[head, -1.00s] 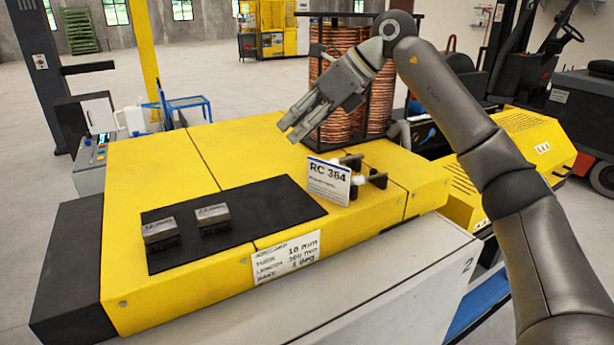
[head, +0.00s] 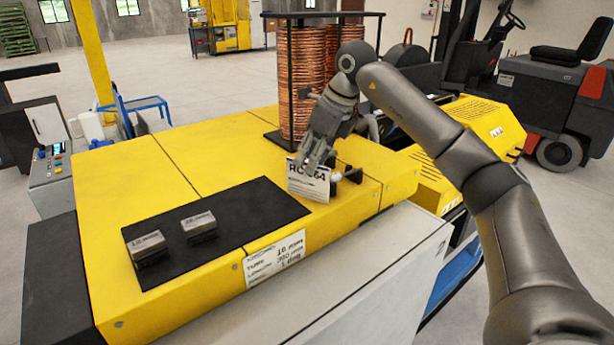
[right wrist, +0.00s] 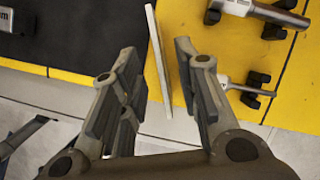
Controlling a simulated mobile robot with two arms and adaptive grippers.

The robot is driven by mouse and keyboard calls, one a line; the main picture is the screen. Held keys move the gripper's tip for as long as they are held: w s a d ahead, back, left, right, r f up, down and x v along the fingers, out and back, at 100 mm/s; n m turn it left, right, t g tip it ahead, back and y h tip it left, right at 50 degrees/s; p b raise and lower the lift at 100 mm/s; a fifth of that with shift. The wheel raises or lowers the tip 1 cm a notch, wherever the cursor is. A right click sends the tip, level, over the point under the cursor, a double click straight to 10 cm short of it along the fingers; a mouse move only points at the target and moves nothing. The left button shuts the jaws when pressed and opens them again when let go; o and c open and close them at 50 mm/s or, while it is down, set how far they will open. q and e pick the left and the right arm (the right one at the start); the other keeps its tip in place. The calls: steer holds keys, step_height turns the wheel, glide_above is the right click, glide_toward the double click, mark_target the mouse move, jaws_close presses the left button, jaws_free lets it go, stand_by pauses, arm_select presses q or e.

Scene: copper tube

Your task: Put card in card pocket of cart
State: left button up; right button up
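The white card (head: 308,185), printed "RC 364", stands upright on the yellow machine top, beside small black holders. My right gripper (head: 319,160) is right above it and covers part of its top print. In the right wrist view the card (right wrist: 158,62) shows edge-on as a thin pale strip. There the right gripper (right wrist: 158,90) is open, with one finger on each side of the card and a visible gap to the left finger. I cannot make out a card pocket. My left gripper is out of view.
A black mat (head: 245,208) with two metal blocks (head: 147,247) (head: 199,227) lies left of the card. Black holders with metal rods (right wrist: 250,88) sit close to the card. A printed label (head: 275,258) is on the machine's front edge. A forklift (head: 550,100) stands at the back right.

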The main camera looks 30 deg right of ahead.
mark_target(308, 181)
steer(key=shift+x, duration=1.45)
steer(key=shift+f, duration=0.2)
steer(key=shift+c, duration=0.2)
jaws_close()
